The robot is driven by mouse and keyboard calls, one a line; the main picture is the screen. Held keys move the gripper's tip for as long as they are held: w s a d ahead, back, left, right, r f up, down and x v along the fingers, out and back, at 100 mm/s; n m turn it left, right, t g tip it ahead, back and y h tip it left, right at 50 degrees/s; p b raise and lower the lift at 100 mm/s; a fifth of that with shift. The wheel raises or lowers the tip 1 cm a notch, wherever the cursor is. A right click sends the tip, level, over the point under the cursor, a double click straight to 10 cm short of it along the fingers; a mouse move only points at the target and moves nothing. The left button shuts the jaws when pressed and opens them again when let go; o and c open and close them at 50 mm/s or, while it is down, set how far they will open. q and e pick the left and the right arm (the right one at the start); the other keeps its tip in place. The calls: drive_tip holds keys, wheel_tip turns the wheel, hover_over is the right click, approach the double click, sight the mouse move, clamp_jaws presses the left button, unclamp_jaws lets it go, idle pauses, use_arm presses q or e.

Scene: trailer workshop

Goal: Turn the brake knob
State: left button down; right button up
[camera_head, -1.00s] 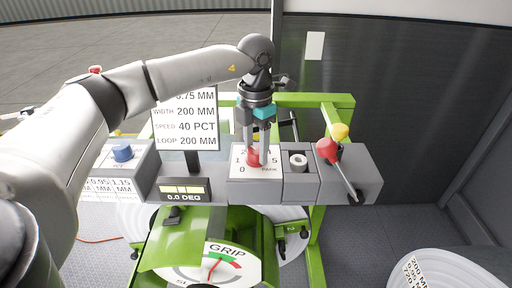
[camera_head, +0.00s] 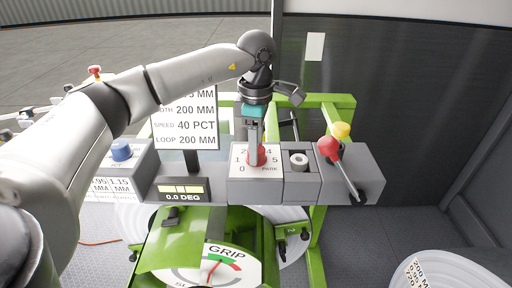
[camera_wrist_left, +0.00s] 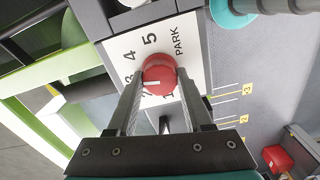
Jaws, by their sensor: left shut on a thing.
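The brake knob (camera_head: 257,157) is a red round knob on a white dial plate (camera_head: 241,173) marked with numbers and PARK, on the grey console. In the left wrist view the red knob (camera_wrist_left: 159,75) shows a white pointer line directed toward the low numbers, partly hidden by the fingers. My left gripper (camera_head: 256,146) reaches down from above with its fingers on either side of the knob, shut on it. In the left wrist view the gripper (camera_wrist_left: 158,95) has one finger at each side of the knob. My right gripper is not in view.
Right of the dial are a grey ring-shaped part (camera_head: 299,160) and a lever with a red ball (camera_head: 328,146); a yellow ball (camera_head: 340,131) stands behind it. A blue knob (camera_head: 121,150) is at left. A display (camera_head: 182,190) reads 0.0 DEG. A GRIP gauge (camera_head: 220,265) sits below.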

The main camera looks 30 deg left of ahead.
use_arm(q)
drive_tip(key=m, duration=0.6)
drive_tip(key=shift+b, duration=0.35)
drive_tip(key=m, duration=0.6)
drive_tip(key=shift+m+b, duration=0.3)
drive_tip(key=shift+m, duration=0.1)
drive_tip(key=m, duration=1.1)
drive_tip(key=shift+m+b, duration=0.4)
drive_tip(key=shift+r, duration=0.1)
drive_tip(key=shift+c, duration=1.5)
unclamp_jaws()
